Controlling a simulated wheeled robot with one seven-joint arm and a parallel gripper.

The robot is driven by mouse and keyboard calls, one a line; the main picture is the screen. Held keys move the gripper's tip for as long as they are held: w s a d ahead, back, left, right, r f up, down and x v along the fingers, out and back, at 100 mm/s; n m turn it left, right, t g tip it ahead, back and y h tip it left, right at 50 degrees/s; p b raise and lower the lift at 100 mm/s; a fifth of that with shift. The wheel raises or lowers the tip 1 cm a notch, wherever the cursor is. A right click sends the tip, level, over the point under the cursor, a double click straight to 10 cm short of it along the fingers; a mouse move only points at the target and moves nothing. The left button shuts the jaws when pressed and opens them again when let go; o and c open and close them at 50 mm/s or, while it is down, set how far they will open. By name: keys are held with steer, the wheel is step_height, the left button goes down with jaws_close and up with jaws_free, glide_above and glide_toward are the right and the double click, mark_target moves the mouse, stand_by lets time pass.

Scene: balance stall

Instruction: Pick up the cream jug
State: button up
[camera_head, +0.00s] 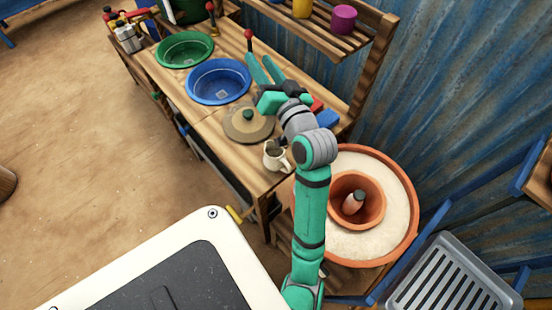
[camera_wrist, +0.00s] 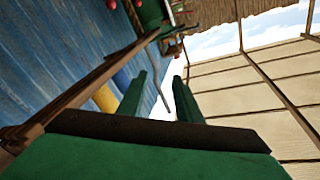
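The cream jug (camera_head: 272,159) stands upright near the front right end of the wooden counter, just left of my arm's wrist part in the head view. Its handle points right, towards my arm. My gripper (camera_head: 260,58) is raised over the counter, beyond the jug and apart from it, its fingers pointing away from the jug. In the wrist view my gripper (camera_wrist: 158,76) shows two green fingers spread apart with nothing held between them. The jug is not seen in the wrist view.
A round lidded thing (camera_head: 246,126) sits close to the jug. A blue bowl (camera_head: 219,100) and a green bowl (camera_head: 185,63) lie further along the counter (camera_head: 172,82). A clay pot of sand (camera_head: 408,215) stands right of the counter. A shelf with cups (camera_head: 343,19) is behind.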

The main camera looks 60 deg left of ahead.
steer(key=s+a+n+g+h, duration=0.2)
steer(key=s+n+g, duration=0.1)
steer(key=s+g, duration=0.1)
steer(key=n+t+h, duration=0.1)
steer(key=n+h, duration=0.5)
steer(key=h, duration=1.1)
glide_toward(288, 165)
steer(key=shift+s, duration=0.1)
steer(key=shift+d+f, duration=0.15)
steer(key=shift+f, duration=0.2)
step_height(288, 165, down, 10)
steer(key=shift+c, duration=0.6)
